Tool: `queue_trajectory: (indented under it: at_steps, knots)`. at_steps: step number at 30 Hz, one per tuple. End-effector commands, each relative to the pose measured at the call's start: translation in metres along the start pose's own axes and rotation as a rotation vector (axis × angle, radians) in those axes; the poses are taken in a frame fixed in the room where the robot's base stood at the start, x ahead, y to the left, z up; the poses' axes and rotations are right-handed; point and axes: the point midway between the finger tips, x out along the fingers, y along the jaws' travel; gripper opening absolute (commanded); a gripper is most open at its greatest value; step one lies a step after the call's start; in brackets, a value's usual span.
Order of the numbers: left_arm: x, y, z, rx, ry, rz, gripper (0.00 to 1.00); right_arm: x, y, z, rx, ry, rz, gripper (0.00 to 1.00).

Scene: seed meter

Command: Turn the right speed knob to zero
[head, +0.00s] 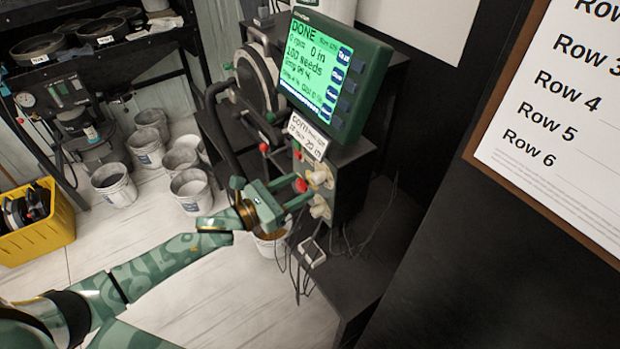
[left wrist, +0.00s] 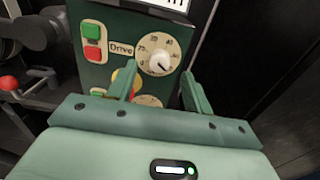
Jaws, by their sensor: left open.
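A green control panel carries two pale round dials with knobs. The upper knob (left wrist: 159,63), beside the word "Drive", is white with a numbered scale; it also shows in the head view (head: 318,177). The lower knob (head: 319,208) shows only partly in the left wrist view (left wrist: 150,101), behind my gripper. I cannot tell which one is the right speed knob. My left gripper (head: 303,187) is open and empty in front of the panel. In the left wrist view its fingers (left wrist: 160,72) stand apart below the upper knob's centre, touch unclear. My right gripper is not in view.
A red stop button (head: 300,185) sits by my fingers. Green and red buttons (left wrist: 92,43) are at the panel's upper left. A screen (head: 322,75) reading "DONE" stands above. Cables (head: 345,240) hang below. Buckets (head: 145,148) and a yellow crate (head: 40,225) stand left.

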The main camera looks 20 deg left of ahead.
Motion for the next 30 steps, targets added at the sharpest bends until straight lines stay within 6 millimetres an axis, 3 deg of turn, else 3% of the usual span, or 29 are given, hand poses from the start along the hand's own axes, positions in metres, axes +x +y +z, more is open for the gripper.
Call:
queue_trajectory:
  at_steps: [3,7,18,23,30]
  knots:
    - [0.024,0.000,0.001,0.001,-0.001,0.000,0.51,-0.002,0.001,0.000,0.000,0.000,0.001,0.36]
    - [0.038,0.000,0.000,-0.002,0.000,0.001,0.51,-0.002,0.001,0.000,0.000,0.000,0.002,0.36]
    - [0.045,0.000,-0.001,-0.001,0.002,0.001,0.51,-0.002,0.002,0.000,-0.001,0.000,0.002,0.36]
    - [0.045,0.000,-0.001,-0.001,0.001,0.001,0.09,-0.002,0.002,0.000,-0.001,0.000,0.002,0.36]
    - [0.045,0.000,-0.001,-0.010,0.001,0.001,0.07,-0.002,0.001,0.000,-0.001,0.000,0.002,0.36]
